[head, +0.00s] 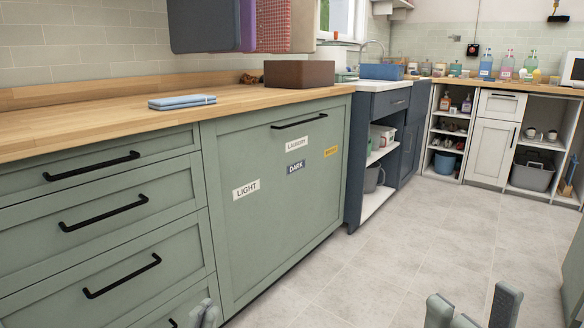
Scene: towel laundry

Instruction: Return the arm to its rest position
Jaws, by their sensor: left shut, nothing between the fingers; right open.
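My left gripper (205,314) shows only as its grey fingertips at the bottom edge, in front of the green cabinets. Its fingers are together with nothing seen between them. My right gripper (472,302) shows at the bottom right above the grey floor. Its two fingers are apart, with a gap and no object between them. Both arms are mostly out of view below the frame.
Green cabinets (270,240) with black handles stand close in front, below a wooden worktop (90,112). A folded blue towel (182,102) and a brown box (299,74) sit on the worktop. Towels hang above it (274,25). Tiled floor (360,270) is clear at the right.

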